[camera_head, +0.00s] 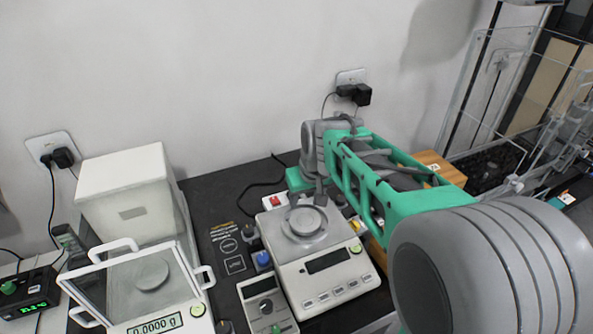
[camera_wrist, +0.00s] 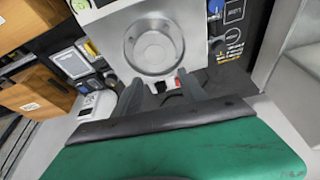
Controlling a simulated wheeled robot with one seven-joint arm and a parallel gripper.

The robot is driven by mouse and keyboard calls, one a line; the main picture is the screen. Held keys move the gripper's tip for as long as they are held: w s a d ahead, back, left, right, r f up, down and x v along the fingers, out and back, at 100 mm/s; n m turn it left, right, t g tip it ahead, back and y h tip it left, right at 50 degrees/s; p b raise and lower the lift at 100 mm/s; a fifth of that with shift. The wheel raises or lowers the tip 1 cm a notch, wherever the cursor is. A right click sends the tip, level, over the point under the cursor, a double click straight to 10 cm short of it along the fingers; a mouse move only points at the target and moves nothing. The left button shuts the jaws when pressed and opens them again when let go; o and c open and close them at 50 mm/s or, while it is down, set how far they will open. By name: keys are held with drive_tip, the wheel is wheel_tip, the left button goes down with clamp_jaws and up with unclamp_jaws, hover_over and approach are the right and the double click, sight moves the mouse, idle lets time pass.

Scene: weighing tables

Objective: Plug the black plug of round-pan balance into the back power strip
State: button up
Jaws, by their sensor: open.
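The round-pan balance (camera_head: 322,265) stands on the dark table in the head view, its display dark. Its pan (camera_wrist: 153,45) faces the camera in the wrist view. A white power strip with a red switch (camera_head: 273,202) is behind the balance, partly hidden by my gripper. My gripper (camera_wrist: 160,90) is open behind the balance. A small dark piece and a red and white part (camera_wrist: 172,83) show between its fingers. I cannot tell whether the dark piece is the black plug. In the head view my gripper (camera_head: 318,192) is low, near the balance's back edge.
Black adapters (camera_head: 357,94) are in the wall socket behind. A glass-shielded balance (camera_head: 150,290) reading 0.0000 g stands left, with a white box (camera_head: 130,190) behind it. A wooden box (camera_head: 442,168) is right of my arm.

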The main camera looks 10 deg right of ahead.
drive_tip(key=w+f+p, duration=0.1)
drive_tip(key=w+f, duration=0.2)
drive_tip(key=w, duration=0.4)
drive_tip(key=w+f+n, duration=0.1)
drive_tip(key=w+f, duration=0.2)
drive_tip(key=w, duration=0.4)
drive_tip(key=shift+w+d+t+p, duration=0.35)
drive_tip(key=shift+d+t, duration=0.05)
drive_tip(key=shift+d, duration=0.05)
drive_tip(key=p+x, duration=0.1)
drive_tip(key=x, duration=0.6)
drive_tip(key=shift+w+a+f+p, duration=0.15)
drive_tip(key=shift+a+f+p, duration=0.05)
drive_tip(key=shift+f+p, duration=0.2)
clamp_jaws()
drive_tip(key=shift+o, duration=0.9)
unclamp_jaws()
